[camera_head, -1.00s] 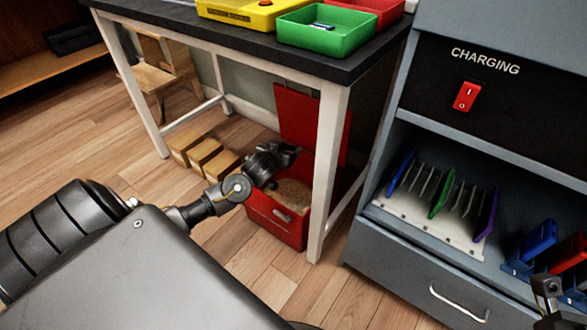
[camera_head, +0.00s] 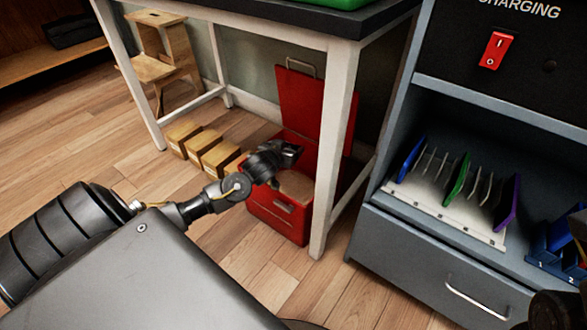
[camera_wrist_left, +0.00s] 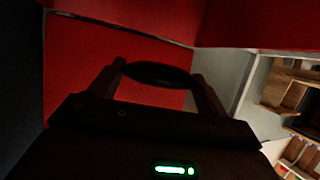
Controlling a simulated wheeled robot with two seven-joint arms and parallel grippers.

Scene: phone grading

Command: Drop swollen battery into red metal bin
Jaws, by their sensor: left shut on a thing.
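The red metal bin (camera_head: 272,222) stands on the floor under the table, its lid (camera_head: 310,100) raised at the back. Sand-coloured filling shows inside. My left gripper (camera_head: 290,152) is over the bin's opening. In the left wrist view, my left gripper (camera_wrist_left: 158,82) is shut on a dark, rounded, flat thing, the swollen battery (camera_wrist_left: 158,73), held between the two fingertips. Red bin surfaces (camera_wrist_left: 70,75) fill much of that view. The battery is hard to make out in the head view. Part of my right gripper (camera_head: 556,310) shows at the lower right edge; its jaws are unclear.
A white table leg (camera_head: 333,150) stands close to the right of the bin. Several cardboard boxes (camera_head: 200,148) lie to its left, with a wooden step stool (camera_head: 165,60) behind. A grey charging cabinet (camera_head: 430,250) with a slotted rack (camera_head: 440,208) stands at the right.

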